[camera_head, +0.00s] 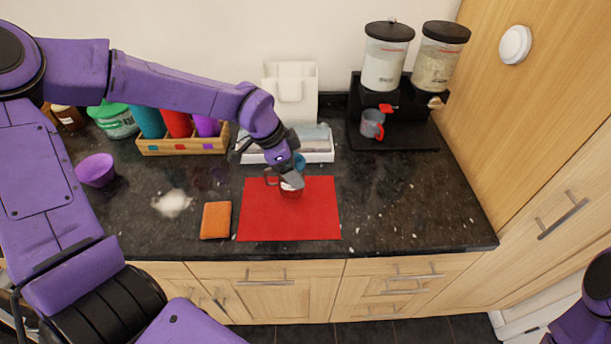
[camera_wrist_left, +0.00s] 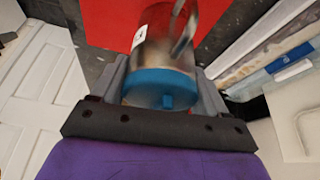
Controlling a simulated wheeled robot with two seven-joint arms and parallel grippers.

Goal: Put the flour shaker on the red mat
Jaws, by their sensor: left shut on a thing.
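The flour shaker (camera_head: 290,188), a see-through or shiny cylinder with a handle, a white label and a blue end, is over the back middle of the red mat (camera_head: 260,220). My left gripper (camera_head: 293,178) comes down from above and is shut on it. In the left wrist view the shaker (camera_wrist_left: 165,50) sits between both fingers, its blue end (camera_wrist_left: 158,88) nearest my wrist and its far end toward the red mat (camera_wrist_left: 112,22). It looks about upright. I cannot tell whether it touches the mat. My right gripper is out of view.
An orange sponge (camera_head: 216,220) and spilled flour (camera_head: 172,203) lie left of the mat. A purple cup (camera_head: 96,170) stands at far left. Behind are a wooden rack (camera_head: 180,147) of bottles, a white tray (camera_head: 318,157), and dispensers (camera_head: 386,58) with a grey mug (camera_head: 372,122).

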